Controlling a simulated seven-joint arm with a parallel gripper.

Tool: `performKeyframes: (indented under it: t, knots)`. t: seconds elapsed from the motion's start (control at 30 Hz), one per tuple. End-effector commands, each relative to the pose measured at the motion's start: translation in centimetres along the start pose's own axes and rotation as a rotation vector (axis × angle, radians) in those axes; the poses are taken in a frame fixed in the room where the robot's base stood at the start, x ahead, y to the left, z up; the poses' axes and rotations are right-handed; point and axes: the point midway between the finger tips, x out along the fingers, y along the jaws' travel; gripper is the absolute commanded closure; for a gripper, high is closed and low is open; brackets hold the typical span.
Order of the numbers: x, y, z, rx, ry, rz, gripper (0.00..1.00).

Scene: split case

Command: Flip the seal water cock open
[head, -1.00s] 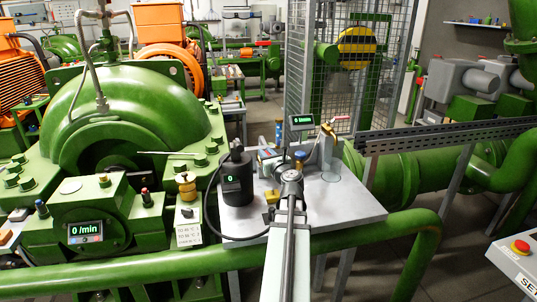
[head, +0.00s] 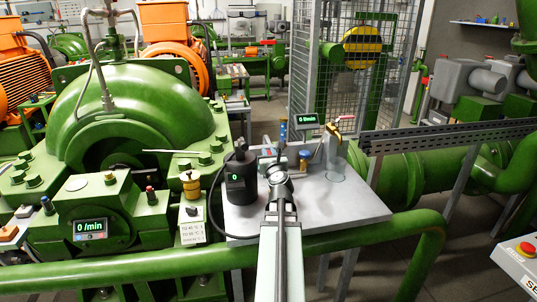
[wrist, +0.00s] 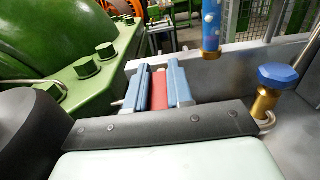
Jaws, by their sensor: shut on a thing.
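The seal water line with its display (head: 308,119) reading 0 l/min stands at the back of the grey bench in the head view. Beside it is a brass-coloured fitting (head: 334,126) with a small red lever (head: 346,118) pointing right. It seems to be the cock. My gripper (head: 268,154) is left of it, low over the bench and apart from it. In the wrist view the blue jaws (wrist: 163,68) are shut on a red piece (wrist: 159,92). I cannot tell what that piece belongs to. Its lower end is hidden by the gripper body.
A black cylinder (head: 240,182) with a cable stands close left of my gripper. A blue-capped brass knob (wrist: 278,75) is to the right, and a blue post (wrist: 211,27) rises ahead. A green pipe (head: 350,232) crosses in front.

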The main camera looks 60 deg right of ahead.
Motion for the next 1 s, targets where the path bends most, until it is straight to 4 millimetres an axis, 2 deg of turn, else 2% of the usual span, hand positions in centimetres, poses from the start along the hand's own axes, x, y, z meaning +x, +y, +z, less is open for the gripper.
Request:
performKeyframes:
  t: [0.07, 0.1, 0.37, 0.73, 1.0]
  knots:
    - [0.1, 0.0, 0.0, 0.000, 0.000, -0.001, 1.00]
    - [0.1, 0.0, 0.0, 0.000, 0.000, -0.001, 0.77]
    - [0.1, 0.0, 0.0, 0.000, 0.000, 0.000, 0.53]
    - [0.1, 0.0, 0.5, 0.000, -0.002, 0.001, 0.53]
    - [0.1, 0.0, 3.3, -0.001, -0.003, 0.001, 0.53]
